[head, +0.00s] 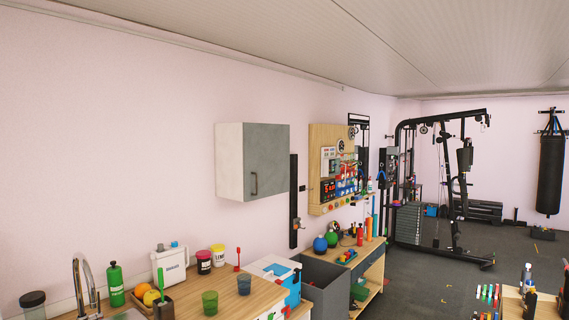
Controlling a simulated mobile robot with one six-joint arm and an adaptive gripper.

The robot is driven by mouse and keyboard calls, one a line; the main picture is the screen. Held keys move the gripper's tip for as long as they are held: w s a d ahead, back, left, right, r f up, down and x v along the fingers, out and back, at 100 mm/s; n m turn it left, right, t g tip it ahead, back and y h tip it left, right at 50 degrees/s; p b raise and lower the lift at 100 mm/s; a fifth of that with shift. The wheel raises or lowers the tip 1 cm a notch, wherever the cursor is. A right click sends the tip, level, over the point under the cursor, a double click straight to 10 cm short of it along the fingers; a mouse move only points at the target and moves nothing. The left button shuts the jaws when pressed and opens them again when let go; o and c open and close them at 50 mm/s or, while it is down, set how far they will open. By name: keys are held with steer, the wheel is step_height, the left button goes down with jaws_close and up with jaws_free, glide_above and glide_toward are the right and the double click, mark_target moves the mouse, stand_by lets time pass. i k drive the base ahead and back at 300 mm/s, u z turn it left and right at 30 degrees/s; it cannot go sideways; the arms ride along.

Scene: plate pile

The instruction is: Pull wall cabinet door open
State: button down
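The wall cabinet (229,160) hangs on the pink wall near the middle of the head view. It has a pale side and a grey front door (270,155). The door appears shut, flush with the cabinet body. A dark upright bar handle (254,184) sits near the door's lower left edge. Nothing touches the handle or the door. My gripper is not in this view, so its place relative to the handle cannot be seen.
Below the cabinet runs a wooden counter (188,299) with a tap (86,283), a green bottle (115,284), fruit, tubs and cups. A grey open bin (325,280) and a workbench stand to the right. Clear air lies before the cabinet; gym equipment (450,180) is farther back.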

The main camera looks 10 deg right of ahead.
mark_target(266, 147)
steer(key=u, duration=0.15)
steer(key=i, duration=0.9)
steer(key=z, duration=0.1)
steer(key=k, duration=0.65)
steer(key=z, duration=0.2)
steer(key=i, duration=1.4)
steer(key=u, duration=0.1)
